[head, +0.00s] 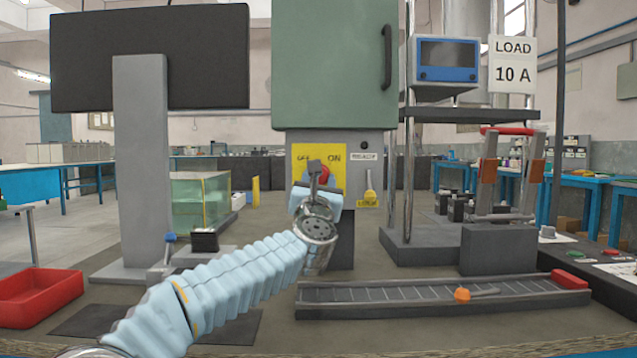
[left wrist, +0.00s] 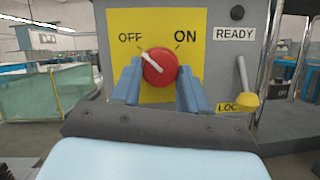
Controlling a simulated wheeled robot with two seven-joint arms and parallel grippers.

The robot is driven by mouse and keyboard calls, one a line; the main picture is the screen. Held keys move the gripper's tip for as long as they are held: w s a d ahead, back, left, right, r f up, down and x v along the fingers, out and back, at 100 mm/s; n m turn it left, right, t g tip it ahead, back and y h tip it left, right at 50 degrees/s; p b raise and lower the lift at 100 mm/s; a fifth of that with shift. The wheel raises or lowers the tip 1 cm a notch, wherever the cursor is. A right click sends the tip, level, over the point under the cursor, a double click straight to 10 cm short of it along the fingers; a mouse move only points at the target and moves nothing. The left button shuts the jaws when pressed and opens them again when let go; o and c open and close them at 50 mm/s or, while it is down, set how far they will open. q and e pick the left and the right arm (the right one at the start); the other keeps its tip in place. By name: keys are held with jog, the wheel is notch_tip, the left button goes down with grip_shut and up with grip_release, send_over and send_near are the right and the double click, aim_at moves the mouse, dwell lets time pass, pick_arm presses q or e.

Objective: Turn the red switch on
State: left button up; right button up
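The red switch (left wrist: 160,70) is a round red knob with a white pointer on a yellow plate (left wrist: 120,30) marked OFF and ON. In the left wrist view its pointer aims up and left, toward OFF. In the head view the red switch (head: 324,173) is partly hidden by my left gripper (head: 318,183). My left gripper is open, and in the left wrist view its two blue fingers (left wrist: 159,80) stand on either side of the knob, with small gaps seen at the sides. I cannot tell how far the fingertips are from the plate. My right gripper is not in view.
Right of the plate are a READY label (left wrist: 234,34) and a yellow-ended lever (head: 370,190) above a LOCK label. A green cabinet door (head: 330,65) is above. A grey rack (head: 440,300) lies in front, and a red tray (head: 38,297) sits at left.

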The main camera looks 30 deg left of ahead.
pick_arm(q)
jog(key=c, duration=0.4)
jog(key=shift+m+h, duration=0.4)
jog(key=shift+m, duration=0.2)
jog(key=shift+s+a+r+m+g+h+p, duration=0.15)
jog(key=shift+m+g+h+p, duration=0.7)
jog(key=shift+m+p, duration=2.4)
jog(key=shift+a+r+m+g+h+p, duration=0.1)
jog(key=shift+r+m+g+h+p, duration=0.15)
jog(key=shift+m+h+p, duration=2.1)
jog(key=shift+s+a+r+m+g+h+p, duration=0.1)
jog(key=shift+r+m+g+h+p, duration=0.3)
jog(key=shift+m+p, duration=3.8)
jog(key=shift+f+m+b, duration=0.2)
jog(key=shift+m+b, duration=0.1)
